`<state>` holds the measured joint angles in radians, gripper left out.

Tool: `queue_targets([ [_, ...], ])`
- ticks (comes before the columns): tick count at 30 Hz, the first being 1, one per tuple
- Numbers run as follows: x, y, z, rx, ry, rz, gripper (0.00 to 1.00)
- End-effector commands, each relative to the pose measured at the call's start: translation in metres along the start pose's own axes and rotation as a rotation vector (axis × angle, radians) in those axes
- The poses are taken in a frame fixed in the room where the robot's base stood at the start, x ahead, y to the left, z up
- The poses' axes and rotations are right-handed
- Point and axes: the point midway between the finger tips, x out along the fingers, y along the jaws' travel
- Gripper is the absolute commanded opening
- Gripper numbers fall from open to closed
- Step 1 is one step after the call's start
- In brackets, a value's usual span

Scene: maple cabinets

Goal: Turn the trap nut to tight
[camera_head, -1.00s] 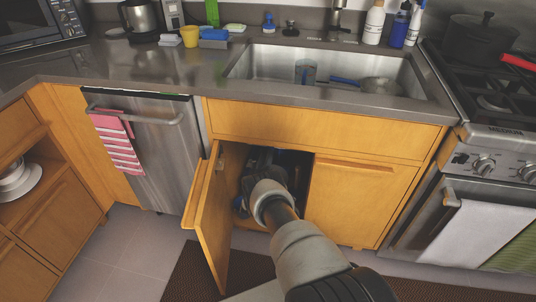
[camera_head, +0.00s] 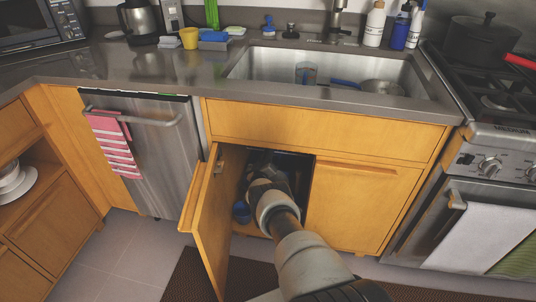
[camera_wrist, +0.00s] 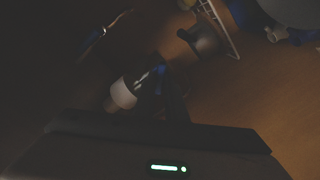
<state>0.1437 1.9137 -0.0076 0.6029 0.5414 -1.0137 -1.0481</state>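The sink cabinet's left door (camera_head: 209,225) stands open, and my arm reaches into the dark opening. My gripper (camera_head: 262,170) is inside, and its fingertips are too dark and covered to make out. In the wrist view, a short white cylindrical piece (camera_wrist: 123,93) sits close in front of my gripper beside dark shapes and a small blue part (camera_wrist: 161,80). It may be the trap nut, but I cannot be sure. I cannot tell whether my gripper touches it or how far any nut is turned.
In the wrist view, a dark rounded object (camera_wrist: 202,40) stands by a white wire rack (camera_wrist: 222,28), with a blue item (camera_wrist: 243,14) at upper right. A blue object (camera_head: 242,212) lies inside the cabinet at left. The right door (camera_head: 360,205) is shut.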

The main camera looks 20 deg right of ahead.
Motion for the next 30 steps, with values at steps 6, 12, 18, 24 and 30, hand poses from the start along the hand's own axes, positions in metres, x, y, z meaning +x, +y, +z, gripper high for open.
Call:
queue_targets([
  [6, -0.0001, -0.0001, 0.0001, 0.022, 0.0, 0.0, 0.0],
  [12, -0.0001, 0.0, 0.0003, 0.105, 0.0, 0.0, 0.0],
  [18, 0.0, 0.0004, 0.0008, 0.262, -0.001, 0.001, 0.0],
  [24, 0.0, 0.0005, 0.001, 0.451, -0.001, 0.001, 0.0],
  [30, -0.0001, 0.0003, 0.001, 0.641, -0.002, 0.001, 0.0],
])
